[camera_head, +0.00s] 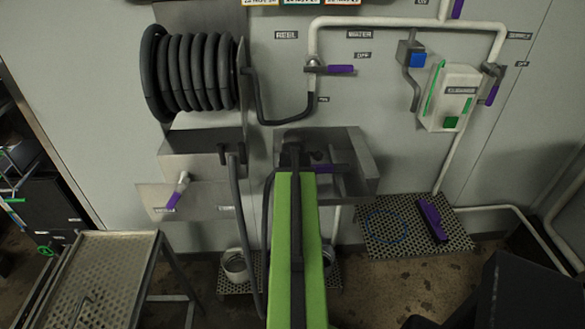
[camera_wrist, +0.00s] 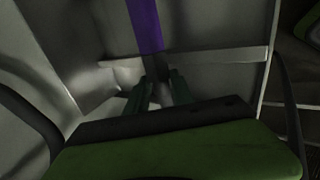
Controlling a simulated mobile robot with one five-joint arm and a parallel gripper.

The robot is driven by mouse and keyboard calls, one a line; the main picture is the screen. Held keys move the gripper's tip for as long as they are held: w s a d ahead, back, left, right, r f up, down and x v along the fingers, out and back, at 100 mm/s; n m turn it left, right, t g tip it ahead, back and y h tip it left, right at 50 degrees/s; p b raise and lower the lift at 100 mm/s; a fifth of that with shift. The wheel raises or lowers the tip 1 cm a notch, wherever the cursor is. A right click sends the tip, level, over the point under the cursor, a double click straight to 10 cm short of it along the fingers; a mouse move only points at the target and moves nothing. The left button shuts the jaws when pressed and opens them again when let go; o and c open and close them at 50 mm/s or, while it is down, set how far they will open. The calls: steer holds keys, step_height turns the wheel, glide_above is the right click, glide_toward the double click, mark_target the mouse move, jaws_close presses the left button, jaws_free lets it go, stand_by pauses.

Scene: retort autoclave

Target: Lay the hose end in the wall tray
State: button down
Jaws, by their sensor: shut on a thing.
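The wall tray (camera_head: 358,182) is a grey metal tray fixed to the wall, in the middle of the head view. My gripper (camera_head: 298,158) is over its left part, at the end of my green arm. In the wrist view my gripper (camera_wrist: 158,92) is shut on the hose end, a dark piece with a purple part (camera_wrist: 145,25) pointing away. This purple part shows to the right of my gripper in the head view (camera_head: 333,168). The black hose (camera_head: 266,205) hangs down left of my arm. Whether the hose end touches the tray floor is hidden.
A hose reel (camera_head: 190,75) is on the wall at upper left. A white box (camera_head: 450,95) and pipes are at upper right. A perforated cart (camera_head: 105,270) stands at lower left.

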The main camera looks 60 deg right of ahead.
steer(key=shift+f, duration=0.25)
steer(key=c, duration=1)
jaws_free()
steer(key=shift+r, duration=0.1)
